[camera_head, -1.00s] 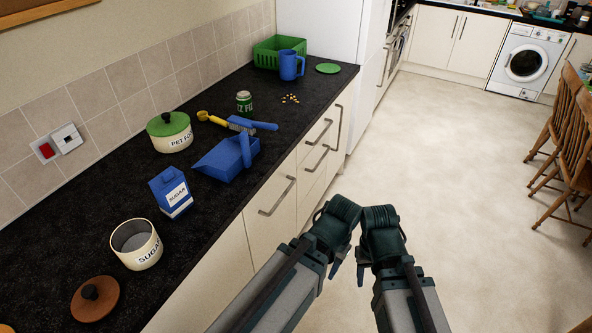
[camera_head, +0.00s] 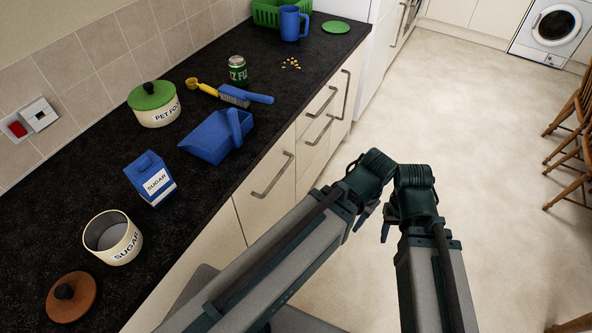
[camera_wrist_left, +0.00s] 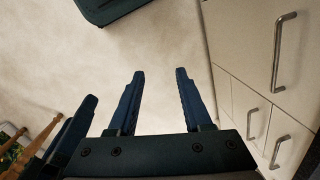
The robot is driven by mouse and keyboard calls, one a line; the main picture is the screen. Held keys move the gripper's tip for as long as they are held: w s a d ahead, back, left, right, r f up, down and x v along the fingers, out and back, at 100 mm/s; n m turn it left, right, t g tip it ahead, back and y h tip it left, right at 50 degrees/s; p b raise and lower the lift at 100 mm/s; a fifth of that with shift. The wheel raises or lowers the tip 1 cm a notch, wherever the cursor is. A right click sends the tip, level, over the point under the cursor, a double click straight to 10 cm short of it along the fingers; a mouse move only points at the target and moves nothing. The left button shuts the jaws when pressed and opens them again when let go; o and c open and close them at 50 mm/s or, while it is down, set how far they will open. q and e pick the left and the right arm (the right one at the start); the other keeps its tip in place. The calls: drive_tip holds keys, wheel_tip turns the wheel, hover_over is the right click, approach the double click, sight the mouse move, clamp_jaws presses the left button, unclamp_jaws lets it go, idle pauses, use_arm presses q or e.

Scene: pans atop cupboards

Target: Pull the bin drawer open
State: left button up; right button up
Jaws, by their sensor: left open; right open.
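Cream cupboard and drawer fronts with metal bar handles run below the dark worktop; none is marked as the bin drawer, so I cannot tell which it is. In the head view a wide front (camera_head: 262,207) has a slanting bar handle (camera_head: 272,177). Smaller drawers beyond it have their own handles (camera_head: 322,103). All these fronts look closed. My left gripper (camera_head: 362,216) is out over the floor, right of the fronts, touching none. In the left wrist view its fingers (camera_wrist_left: 160,74) are apart and empty, with fronts to the right. My right gripper (camera_head: 388,226) hangs beside it, also open.
The worktop (camera_head: 215,205) holds a blue dustpan (camera_head: 218,138), brush, sugar carton (camera_head: 150,180), open sugar pot (camera_head: 113,240), pet food pot (camera_head: 154,104), can and blue mug (camera_head: 293,24). Clear floor (camera_head: 480,140) lies to the right, with wooden chairs (camera_head: 575,130) at the edge.

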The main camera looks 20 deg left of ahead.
use_arm(q)
drive_tip(key=n+t+y+b, duration=0.25)
drive_tip(key=y+b, duration=1.25)
drive_tip(key=b, duration=1.7)
approach(282, 170)
drive_tip(key=shift+g+h, duration=0.3)
drive_tip(key=shift+g, duration=0.15)
drive_tip(key=b+x, duration=0.1)
drive_tip(key=x, duration=0.2)
drive_tip(key=b+x, duration=0.1)
drive_tip(key=x, duration=0.2)
drive_tip(key=b+x, duration=0.1)
drive_tip(key=x, duration=0.3)
drive_tip(key=shift+w+f, duration=0.1)
drive_tip(key=shift+w, duration=0.15)
